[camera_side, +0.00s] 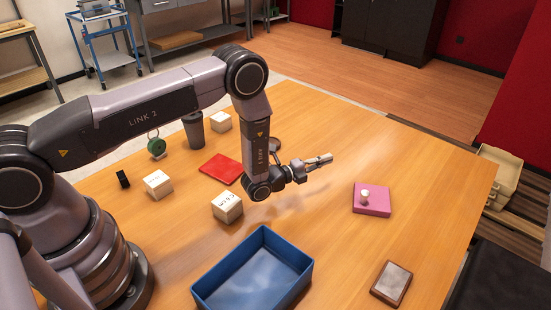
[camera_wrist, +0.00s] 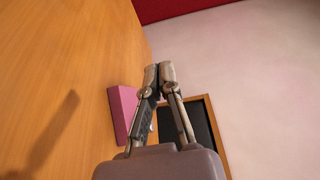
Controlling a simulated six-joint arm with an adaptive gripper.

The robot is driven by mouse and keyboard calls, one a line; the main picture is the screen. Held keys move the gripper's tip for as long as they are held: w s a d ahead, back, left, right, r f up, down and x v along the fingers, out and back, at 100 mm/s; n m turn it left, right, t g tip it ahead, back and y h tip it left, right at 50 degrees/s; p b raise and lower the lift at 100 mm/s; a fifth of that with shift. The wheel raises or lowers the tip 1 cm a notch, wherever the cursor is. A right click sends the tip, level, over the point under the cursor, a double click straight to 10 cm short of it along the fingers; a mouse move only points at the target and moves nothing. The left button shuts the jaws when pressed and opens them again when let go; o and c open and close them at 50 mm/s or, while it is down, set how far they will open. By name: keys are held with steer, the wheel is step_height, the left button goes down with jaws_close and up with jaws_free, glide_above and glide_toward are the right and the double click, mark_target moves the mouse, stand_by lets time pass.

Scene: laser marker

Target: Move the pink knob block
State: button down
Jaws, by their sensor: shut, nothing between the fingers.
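The pink knob block (camera_side: 371,200) is a flat pink block with a small pale knob on top. It lies on the right part of the wooden table in the side view. My gripper (camera_side: 329,158) is shut and empty, above the table, up and to the left of the block and apart from it. In the wrist view the pink block (camera_wrist: 122,108) shows just left of my shut fingers (camera_wrist: 158,70), which partly cover it. A small pale bit beside the fingers may be the knob.
A blue open tray (camera_side: 254,270) stands at the front. White boxes (camera_side: 227,206), a red flat item (camera_side: 221,169), a dark cup (camera_side: 193,130) and a green round item (camera_side: 156,146) stand to the left. A brown-framed plate (camera_side: 391,283) lies front right. The table around the pink block is clear.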

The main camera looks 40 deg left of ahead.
glide_above(367, 208)
steer(key=d, duration=0.1)
step_height(367, 208, down, 5)
steer(key=shift+f, duration=0.1)
steer(key=shift+a, duration=0.5)
steer(key=a, duration=1.3)
steer(key=shift+a, duration=0.3)
